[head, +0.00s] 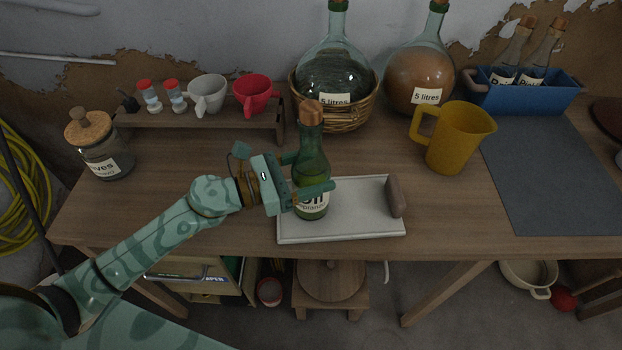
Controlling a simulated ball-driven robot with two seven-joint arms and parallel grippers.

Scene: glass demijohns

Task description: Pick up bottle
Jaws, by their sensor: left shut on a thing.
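A green glass bottle (311,158) with a cork top and a white label reading "Oil" stands upright at the left part of a pale tray (355,220) on the wooden table. My left gripper (312,174) comes in from the left and is shut on the bottle, one finger in front of it and the other behind. The front finger covers part of the label. I cannot tell whether the bottle's base touches the tray. My right gripper is not in view.
A brown block-like handle (396,197) is at the tray's right end. A yellow jug (459,138) stands to the right. Behind are a demijohn in a basket (351,117), a brown-filled demijohn (419,80) and a low shelf (200,121) with cups. A grey mat (552,175) lies clear at right.

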